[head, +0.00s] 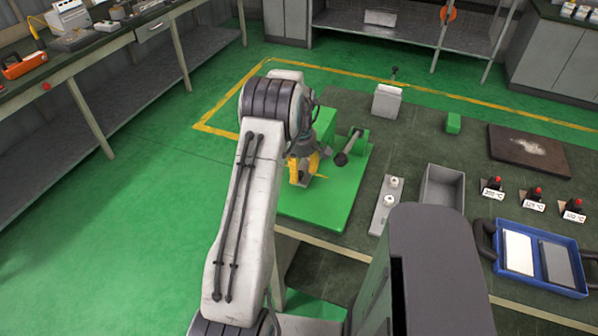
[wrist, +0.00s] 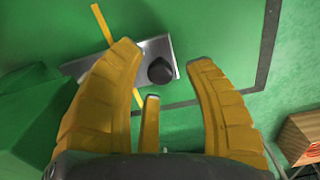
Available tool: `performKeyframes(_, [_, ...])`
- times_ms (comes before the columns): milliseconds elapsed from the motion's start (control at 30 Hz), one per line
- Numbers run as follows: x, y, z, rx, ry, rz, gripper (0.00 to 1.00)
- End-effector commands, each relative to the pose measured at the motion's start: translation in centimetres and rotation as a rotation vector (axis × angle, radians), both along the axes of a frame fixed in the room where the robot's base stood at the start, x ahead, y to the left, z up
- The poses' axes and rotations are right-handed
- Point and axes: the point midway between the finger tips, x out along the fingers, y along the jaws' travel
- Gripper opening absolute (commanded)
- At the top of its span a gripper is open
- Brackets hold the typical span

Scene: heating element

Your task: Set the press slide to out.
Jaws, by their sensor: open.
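In the wrist view, a flat metal slide (wrist: 133,67) with a round black knob (wrist: 160,70) lies on the green press base (wrist: 195,25). A thin yellow stripe crosses the green near it. My gripper (wrist: 166,55) is open, with its yellow fingers spread on either side of the knob and nothing held. Whether the fingers touch the slide cannot be told. In the head view, my gripper (head: 303,168) is over the press's green base plate (head: 325,213). My arm hides much of the press there.
Right of the press are a metal strip with two knobs (head: 386,205), an open grey box (head: 443,185), several red-topped pieces with temperature labels (head: 534,199) and a blue tray (head: 538,258). A grey box (head: 387,101) stands behind. Green floor at left is clear.

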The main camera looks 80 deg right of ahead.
Motion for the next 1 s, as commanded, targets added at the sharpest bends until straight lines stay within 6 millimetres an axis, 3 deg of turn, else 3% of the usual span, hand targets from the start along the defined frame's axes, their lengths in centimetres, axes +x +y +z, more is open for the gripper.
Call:
performKeyframes(200, [0.02, 0.01, -1.18, 0.000, 0.000, 0.000, 0.48])
performKeyframes(533, [0.02, 0.01, -1.36, -0.001, 0.000, 0.000, 0.51])
performKeyframes(1000, [0.02, 0.00, -1.32, -0.001, 0.000, 0.000, 0.09])
